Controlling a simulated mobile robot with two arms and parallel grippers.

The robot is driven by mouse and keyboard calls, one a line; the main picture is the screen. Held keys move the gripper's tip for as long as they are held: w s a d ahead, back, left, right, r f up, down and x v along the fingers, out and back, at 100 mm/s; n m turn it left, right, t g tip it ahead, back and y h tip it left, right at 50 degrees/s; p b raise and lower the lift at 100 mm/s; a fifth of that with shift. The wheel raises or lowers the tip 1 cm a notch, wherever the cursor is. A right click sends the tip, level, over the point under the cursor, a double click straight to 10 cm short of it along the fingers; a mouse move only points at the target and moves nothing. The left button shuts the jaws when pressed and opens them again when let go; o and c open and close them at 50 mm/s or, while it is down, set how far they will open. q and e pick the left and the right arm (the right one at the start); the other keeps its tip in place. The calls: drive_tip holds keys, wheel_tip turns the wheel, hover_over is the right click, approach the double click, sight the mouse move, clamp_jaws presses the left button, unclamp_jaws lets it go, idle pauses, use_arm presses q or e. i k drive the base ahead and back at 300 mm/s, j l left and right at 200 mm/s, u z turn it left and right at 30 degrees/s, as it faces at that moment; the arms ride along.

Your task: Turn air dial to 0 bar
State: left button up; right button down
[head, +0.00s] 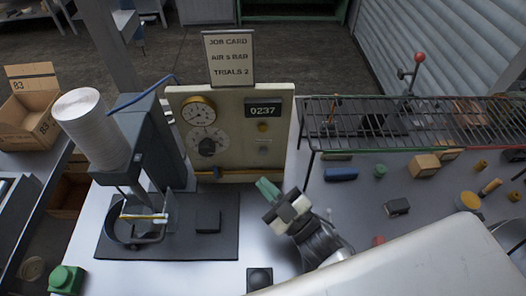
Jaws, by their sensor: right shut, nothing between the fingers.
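The air dial (208,147) is a dark round knob on a pale scale plate, low on the left of the cream control panel (275,150). Its pointer setting is too small to read. A brass-rimmed round gauge (198,110) sits just above it. My right gripper (268,190), with green fingertips, is shut and empty. It shows in front of the panel's lower right, below and to the right of the dial, apart from it. My left gripper is not in view.
A job card (229,58) stands above the panel, beside a counter reading 0237 (263,111). A dark press with a white cylinder (92,125) stands left on a dark mat (220,245). A wire rack (440,125) and several small parts are at right.

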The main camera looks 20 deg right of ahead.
sight(206, 147)
drive_tip(key=k, duration=1)
